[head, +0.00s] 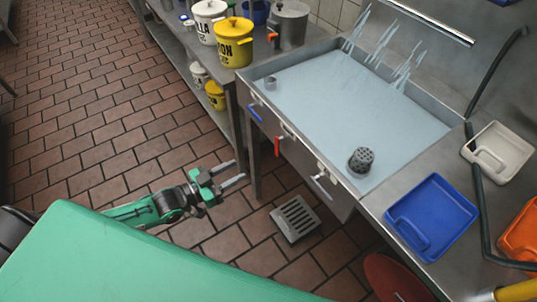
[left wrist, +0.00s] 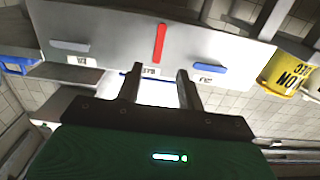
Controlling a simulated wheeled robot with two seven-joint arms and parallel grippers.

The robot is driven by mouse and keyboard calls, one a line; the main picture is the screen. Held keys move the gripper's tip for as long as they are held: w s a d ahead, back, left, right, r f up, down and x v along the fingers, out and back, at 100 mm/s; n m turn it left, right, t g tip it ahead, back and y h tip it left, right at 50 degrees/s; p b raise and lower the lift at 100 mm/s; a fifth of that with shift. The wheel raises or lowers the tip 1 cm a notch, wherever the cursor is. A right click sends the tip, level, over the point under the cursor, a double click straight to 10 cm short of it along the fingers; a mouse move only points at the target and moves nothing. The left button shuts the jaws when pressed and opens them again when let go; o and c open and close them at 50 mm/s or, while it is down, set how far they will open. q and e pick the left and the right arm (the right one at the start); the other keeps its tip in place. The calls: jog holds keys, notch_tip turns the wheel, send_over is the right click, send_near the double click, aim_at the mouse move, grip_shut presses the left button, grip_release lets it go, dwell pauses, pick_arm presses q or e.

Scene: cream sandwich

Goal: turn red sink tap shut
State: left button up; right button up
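The red tap handle (head: 277,146) sticks out from the front panel of the sink (head: 345,112), between a blue handle (head: 254,113) and a white one (head: 323,183). In the left wrist view the red handle (left wrist: 160,43) looks like an upright bar beyond the fingertips. My left gripper (head: 240,169) is open and empty, left of and apart from the red handle. In the left wrist view its two fingers (left wrist: 158,72) are spread, with the red handle roughly in line with the gap. My right gripper is not in view.
Pale water fills the sink, with streaks (head: 385,45) at its back. A blue tray (head: 432,217) and cream tray (head: 497,152) lie on the right counter. A yellow bucket (head: 234,44) stands on the left counter. A floor drain (head: 296,217) lies below. Tiled floor at left is clear.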

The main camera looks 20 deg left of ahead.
aim_at(276, 149)
pick_arm(q)
jog(key=x, duration=1.3)
jog(key=shift+w+d+p, duration=0.25)
jog(key=shift+w+p, duration=0.05)
jog(key=shift+c, duration=0.5)
grip_shut()
